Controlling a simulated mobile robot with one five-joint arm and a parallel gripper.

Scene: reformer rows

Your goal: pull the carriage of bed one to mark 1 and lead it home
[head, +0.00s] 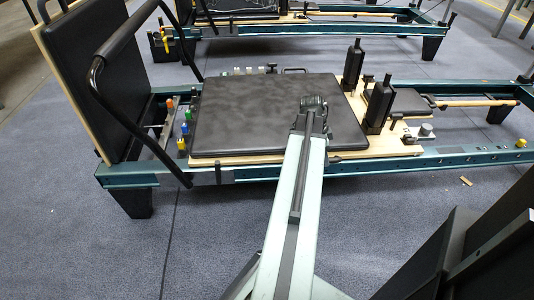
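The near reformer bed has a dark teal frame (450,158). Its carriage (260,105), a black padded top on a light wood board, sits toward the left part of the frame. Two black shoulder posts (377,108) stand at its right end, beside a black headrest (388,103). My pale arm reaches up from the bottom, and my gripper (312,112) is over the right part of the carriage near the posts. I see it from behind; its fingers are hidden, and I cannot tell whether it touches anything. I cannot make out a numbered mark.
A black footbar (115,48) and upright padded board (85,70) stand at the bed's left end, near coloured spring knobs (183,130). Another bed (290,30) stands behind. Dark panels (480,245) fill the lower right.

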